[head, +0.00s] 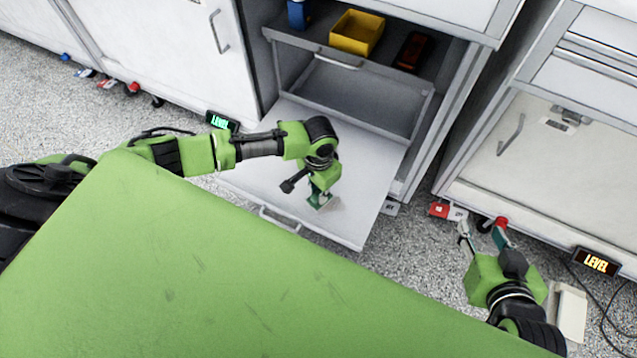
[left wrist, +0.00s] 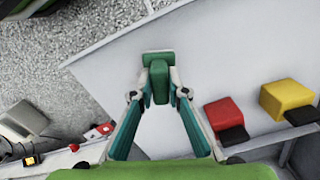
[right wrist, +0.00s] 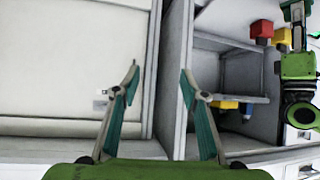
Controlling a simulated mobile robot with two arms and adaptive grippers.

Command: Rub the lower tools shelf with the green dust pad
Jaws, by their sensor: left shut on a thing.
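The lower tools shelf (head: 355,215) is a flat white panel pulled out low from the cabinet, with a handle on its front edge. It also fills the middle of the left wrist view (left wrist: 215,70). My left gripper (head: 318,192) is over this shelf. In the left wrist view its fingers (left wrist: 158,88) are shut on the green dust pad (left wrist: 159,60), gripping the upright part. The pad's flat base appears at or just above the shelf surface; I cannot tell whether it touches. My right gripper (head: 483,236) is open and empty, over the floor to the right.
An upper tray (head: 340,62) with a yellow bin (head: 356,32), a blue item (head: 299,14) and a dark red item (head: 413,50) overhangs the shelf's back. Closed cabinets stand left and right.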

